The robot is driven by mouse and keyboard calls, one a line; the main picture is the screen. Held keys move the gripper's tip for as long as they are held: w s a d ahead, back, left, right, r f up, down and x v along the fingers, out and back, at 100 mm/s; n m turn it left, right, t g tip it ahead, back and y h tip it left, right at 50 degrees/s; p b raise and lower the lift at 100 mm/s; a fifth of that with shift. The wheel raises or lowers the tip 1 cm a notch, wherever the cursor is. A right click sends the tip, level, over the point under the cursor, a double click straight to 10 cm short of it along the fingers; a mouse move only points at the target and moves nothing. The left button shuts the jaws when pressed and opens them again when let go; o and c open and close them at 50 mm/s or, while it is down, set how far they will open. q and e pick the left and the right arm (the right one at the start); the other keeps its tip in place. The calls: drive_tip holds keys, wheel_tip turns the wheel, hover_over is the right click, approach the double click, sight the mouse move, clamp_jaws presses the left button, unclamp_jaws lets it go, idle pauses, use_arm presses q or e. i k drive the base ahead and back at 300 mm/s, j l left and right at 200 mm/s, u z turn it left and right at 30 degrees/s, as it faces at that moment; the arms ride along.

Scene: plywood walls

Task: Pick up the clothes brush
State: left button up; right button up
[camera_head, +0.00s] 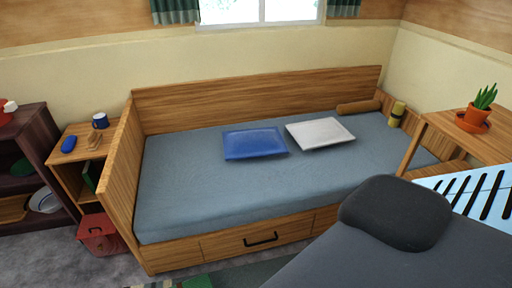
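A small tan wooden object (94,142), which looks like the clothes brush, lies on top of the wooden bedside stand (71,130) at the left. It is too small to make out its bristles. It lies between a blue rounded object (68,144) on its left and a dark blue mug (100,120) behind it. Neither of my grippers is in view.
A bed (200,190) with wooden end panel (122,180) stands right of the stand. A red container (98,234) sits on the floor before the stand. A dark shelf (38,130) is at far left. A potted plant (474,120) stands on a wooden table at right.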

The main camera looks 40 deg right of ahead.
sight(94, 139)
drive_tip(key=i+j+u, duration=0.2)
drive_tip(key=j, duration=0.2)
drive_tip(key=j+u, duration=0.25)
drive_tip(key=j, duration=0.15)
drive_tip(key=i+j+u, duration=0.4)
drive_tip(key=j, duration=0.3)
drive_tip(key=i+j+u, duration=0.1)
drive_tip(key=i, duration=0.25)
drive_tip(key=i+j, duration=0.3)
drive_tip(key=i+j+u, duration=0.15)
drive_tip(key=i, duration=0.3)
drive_tip(key=i+z, duration=0.4)
drive_tip(key=i, duration=0.2)
drive_tip(key=i+j+z, duration=0.1)
drive_tip(key=i+z, duration=0.3)
drive_tip(key=i, duration=0.15)
drive_tip(key=i+z, duration=0.35)
drive_tip(key=i+j+z, duration=0.1)
drive_tip(key=i+z, duration=0.25)
drive_tip(key=i+j+z, duration=0.15)
drive_tip(key=z, duration=0.2)
drive_tip(key=i+j+z, duration=0.2)
drive_tip(key=i+z, duration=0.15)
drive_tip(key=i+j+z, duration=0.35)
drive_tip(key=i, duration=0.1)
